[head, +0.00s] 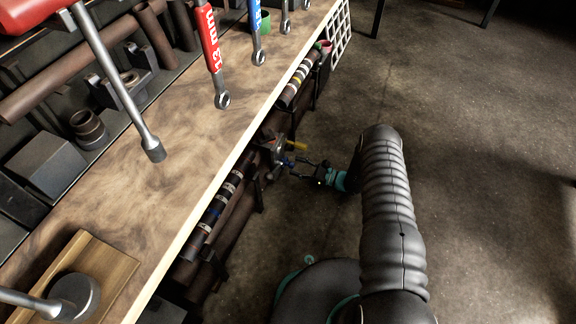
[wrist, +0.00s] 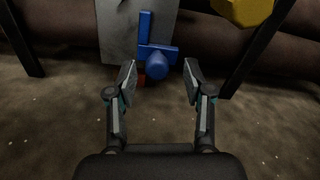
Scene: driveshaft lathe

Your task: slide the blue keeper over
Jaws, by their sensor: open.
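The blue keeper (wrist: 157,62) shows in the wrist view as a blue bar with a round knob, on a grey metal plate (wrist: 118,30). It also shows small in the head view (head: 288,163), below the bench's edge. My gripper (wrist: 160,75) is open, with one finger on each side of the knob. I cannot tell whether either finger touches it. A small red part (wrist: 141,82) shows just below the keeper, partly hidden by the left finger. In the head view my gripper (head: 303,170) is beside the keeper, at its right.
A yellow part (wrist: 243,10) is at the upper right of the wrist view. Dark pipes (wrist: 60,35) run behind the plate, with dark posts at both sides. The wooden bench (head: 150,190) overhangs at left with hanging tools. Concrete floor (head: 490,200) at right is clear.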

